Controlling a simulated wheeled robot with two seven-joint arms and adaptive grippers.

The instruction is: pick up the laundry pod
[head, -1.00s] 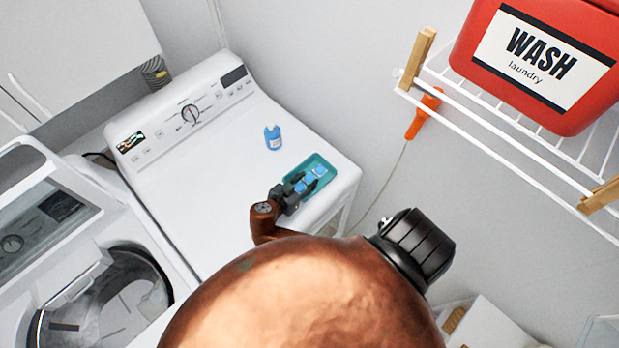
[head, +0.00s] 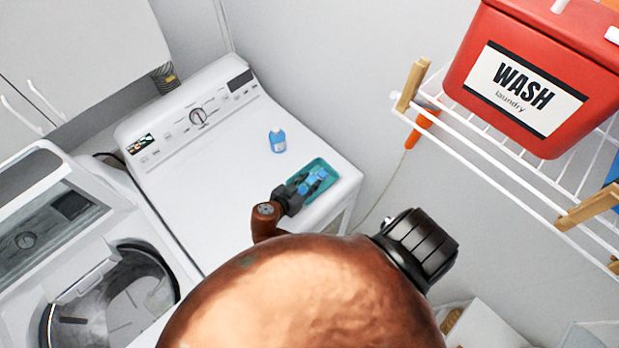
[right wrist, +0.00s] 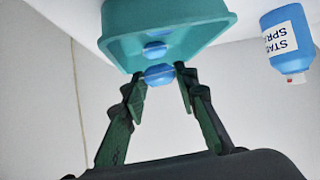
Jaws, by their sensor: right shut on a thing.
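A blue laundry pod (right wrist: 160,75) sits between the fingers of my right gripper (right wrist: 160,82) in the right wrist view, at the rim of a teal tray (right wrist: 170,42). The gripper is shut on this pod. Another blue pod (right wrist: 154,50) shows behind it inside the tray. In the head view, the right gripper (head: 306,187) is over the near left side of the tray (head: 335,176), and blue pods (head: 318,174) show there, partly covered by the fingers. I cannot tell whether the held pod is clear of the tray. My left gripper is not in view.
The tray is on a white washer or dryer top (head: 225,170), near its right edge. A small blue spray bottle (head: 277,140) stands behind the tray. An open washer (head: 110,290) is at left. A wire shelf (head: 500,150) with a red WASH bin (head: 530,70) is at right.

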